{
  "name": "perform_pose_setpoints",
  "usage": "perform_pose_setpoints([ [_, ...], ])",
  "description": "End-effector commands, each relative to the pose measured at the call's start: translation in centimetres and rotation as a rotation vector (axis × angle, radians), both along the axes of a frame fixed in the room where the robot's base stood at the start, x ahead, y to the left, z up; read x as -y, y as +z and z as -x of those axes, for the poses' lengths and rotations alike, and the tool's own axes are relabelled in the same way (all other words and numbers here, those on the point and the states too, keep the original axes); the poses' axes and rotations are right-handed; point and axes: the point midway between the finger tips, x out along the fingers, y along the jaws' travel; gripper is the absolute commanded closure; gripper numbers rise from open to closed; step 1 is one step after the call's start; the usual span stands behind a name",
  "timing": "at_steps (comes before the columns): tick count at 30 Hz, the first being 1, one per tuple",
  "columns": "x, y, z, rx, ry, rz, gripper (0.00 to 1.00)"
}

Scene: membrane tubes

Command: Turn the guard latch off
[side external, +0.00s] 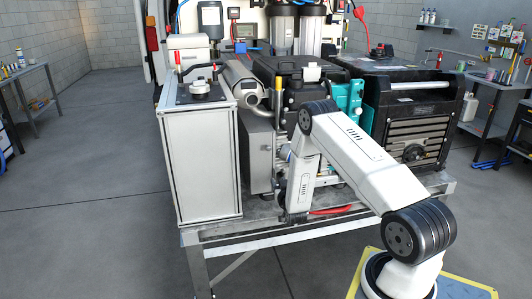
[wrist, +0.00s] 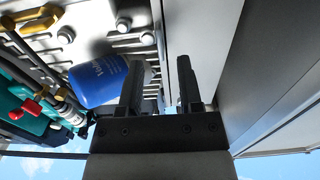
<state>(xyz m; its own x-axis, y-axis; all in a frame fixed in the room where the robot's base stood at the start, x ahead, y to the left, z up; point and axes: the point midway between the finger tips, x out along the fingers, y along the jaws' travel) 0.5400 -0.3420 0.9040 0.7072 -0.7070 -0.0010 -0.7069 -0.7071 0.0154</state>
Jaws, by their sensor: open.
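My gripper (wrist: 160,88) is open in the wrist view, with two dark fingers spread and nothing between them. Beyond the fingers are a metal panel with bolts and slots and a plain grey face. In the side view my wrist hangs low at the front of the machine, and the fingers cannot be made out. I cannot tell which part is the guard latch. Handle-like parts in the wrist view are a yellow-brown handle (wrist: 38,18) at the upper left and a red valve handle (wrist: 32,107) at the left.
A blue filter canister (wrist: 98,82) is close beside the left finger. A white cabinet (side external: 202,165) stands left of my wrist, and a black generator (side external: 412,118) stands to the right. The metal bench frame (side external: 240,243) runs below. A red hose (side external: 331,211) lies on the deck.

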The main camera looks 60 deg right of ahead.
Motion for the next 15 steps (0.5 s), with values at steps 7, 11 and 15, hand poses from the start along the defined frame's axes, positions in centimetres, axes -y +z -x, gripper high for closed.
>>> perform_pose_setpoints([
  [7, -1.9, 0.0, 1.9, -0.001, 0.001, -0.001, 0.54],
  [11, -2.5, 0.0, 2.5, -0.001, 0.001, 0.000, 0.54],
  [15, -2.8, 0.0, 2.8, -0.001, 0.001, 0.001, 0.54],
])
